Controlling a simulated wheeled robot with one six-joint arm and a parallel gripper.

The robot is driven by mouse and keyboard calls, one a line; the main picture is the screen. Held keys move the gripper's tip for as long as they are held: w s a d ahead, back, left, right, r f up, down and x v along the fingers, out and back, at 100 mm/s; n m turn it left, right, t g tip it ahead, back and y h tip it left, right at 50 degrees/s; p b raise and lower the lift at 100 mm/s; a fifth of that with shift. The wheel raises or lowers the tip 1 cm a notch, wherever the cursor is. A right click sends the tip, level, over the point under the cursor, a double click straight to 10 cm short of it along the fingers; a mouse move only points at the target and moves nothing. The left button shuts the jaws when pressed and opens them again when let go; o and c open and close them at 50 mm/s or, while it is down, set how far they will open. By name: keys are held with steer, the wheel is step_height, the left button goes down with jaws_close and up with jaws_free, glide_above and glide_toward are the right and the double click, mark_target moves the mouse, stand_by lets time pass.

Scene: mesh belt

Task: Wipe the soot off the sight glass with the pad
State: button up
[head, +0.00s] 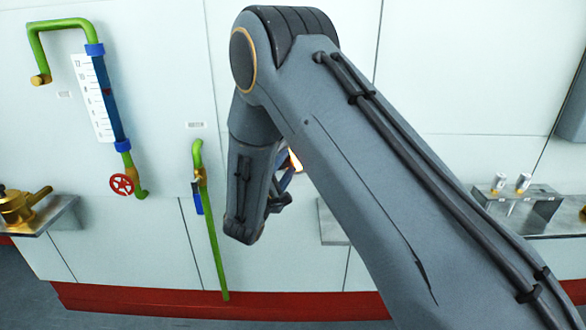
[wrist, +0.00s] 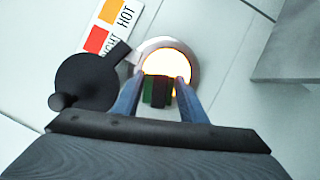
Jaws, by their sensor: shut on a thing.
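The sight glass (wrist: 166,62) is a round, bright yellow-white window in a pale metal rim on the wall, in the upper middle of the wrist view. A small orange part of its glow (head: 294,160) shows beside my arm in the head view. My gripper (wrist: 157,84) has its two blue fingers shut on the pad (wrist: 158,94), a small green and black block. The pad overlaps the lower part of the glass in the picture; I cannot tell whether it touches. No clear soot shows on the visible glass. My arm hides most of this area in the head view.
A black disc with a knob (wrist: 85,82) is left of the glass, beside a label (wrist: 108,28) with orange and red squares. A grey ledge (wrist: 290,45) juts out at right. Green pipe (head: 210,235) stands left of my arm; a shelf (head: 545,228) is at right.

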steer(key=shift+a, duration=0.1)
steer(key=s, duration=0.6)
steer(key=shift+p, duration=0.35)
steer(key=shift+s+a, duration=0.1)
steer(key=shift+s, duration=0.05)
stand_by(0.3)
steer(key=s, duration=0.2)
steer(key=shift+s, duration=0.4)
steer(key=s+d+f+y, duration=0.1)
steer(key=s+d+f, duration=0.1)
steer(key=d, duration=0.7)
steer(key=s+d+f+n+y, duration=0.1)
steer(key=d+f, duration=0.2)
steer(key=d, duration=0.7)
steer(key=shift+s+d+t, duration=0.3)
steer(key=shift+s+t, duration=0.05)
steer(key=shift+t, duration=0.05)
